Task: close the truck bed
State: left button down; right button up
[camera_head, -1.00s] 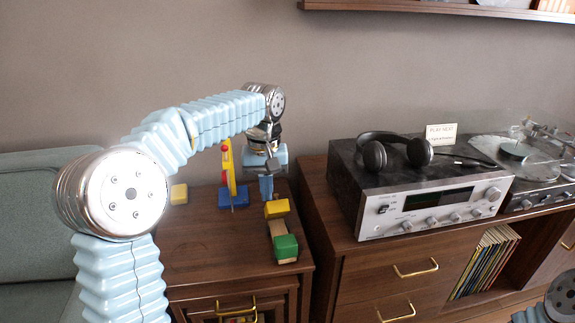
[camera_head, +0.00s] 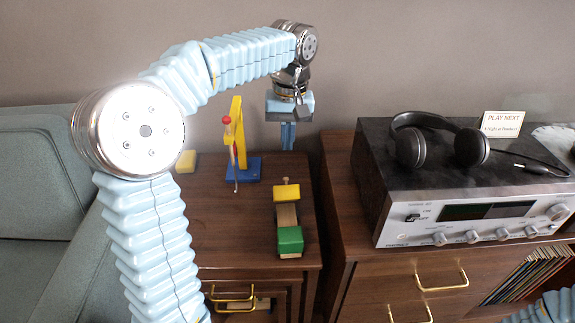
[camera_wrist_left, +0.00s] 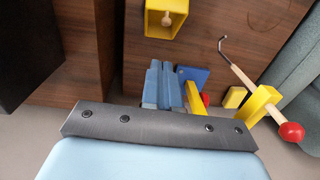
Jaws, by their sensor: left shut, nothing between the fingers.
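A wooden toy truck stands on the low brown cabinet, with a green block (camera_head: 290,241) at its near end, a bare wood middle (camera_head: 287,215) and a yellow bed (camera_head: 287,192) at its far end. In the left wrist view the yellow bed (camera_wrist_left: 151,20) shows at the top as a hollow box with a round wooden piece in it. My left gripper (camera_head: 288,147) is shut and empty, pointing down beyond the bed and apart from it. Its blue fingers (camera_wrist_left: 161,68) also show in the wrist view. My right gripper is out of view.
A toy crane with a yellow post (camera_head: 238,130), blue base (camera_head: 242,170) and hanging hook stands left of the truck. A yellow block (camera_head: 186,161) lies farther left. A taller cabinet with a stereo receiver (camera_head: 470,220) and headphones (camera_head: 438,138) is at right.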

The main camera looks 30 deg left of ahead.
aim_at(287, 179)
pick_arm(q)
jog(key=shift+s+d+f+b, duration=0.1)
jog(key=shift+s+d+f, duration=0.15)
jog(key=shift+s+f, duration=0.4)
jog(key=shift+s+d+f+b, duration=0.15)
jog(key=shift+s+d+f, duration=0.1)
jog(key=shift+f, duration=0.75)
jog(key=shift+s+d+f+b, duration=0.1)
jog(key=shift+s+d+f, duration=0.1)
jog(key=shift+s+f, duration=0.45)
jog(key=shift+w+f, duration=0.2)
jog(key=shift+s+d+f+t+y+b, duration=0.3)
jog(key=shift+s+d+t+y+b, duration=0.25)
jog(key=shift+b, duration=1)
jog(key=s+d+f+t+b, duration=0.1)
jog(key=b, duration=0.2)
jog(key=s+d+f+t+y+b, duration=0.1)
jog(key=s+b, duration=0.1)
jog(key=b, duration=0.1)
jog(key=s+d+t+y+b, duration=0.1)
jog(key=t+b, duration=0.1)
jog(key=b, duration=0.1)
jog(key=shift+s+f+y+b, duration=0.25)
jog(key=shift+s+f+b, duration=0.15)
jog(key=shift+s+d+f+b, duration=0.65)
jog(key=shift+s+f+b, duration=0.15)
jog(key=shift+s+b, duration=0.3)
jog(key=shift+w, duration=0.2)
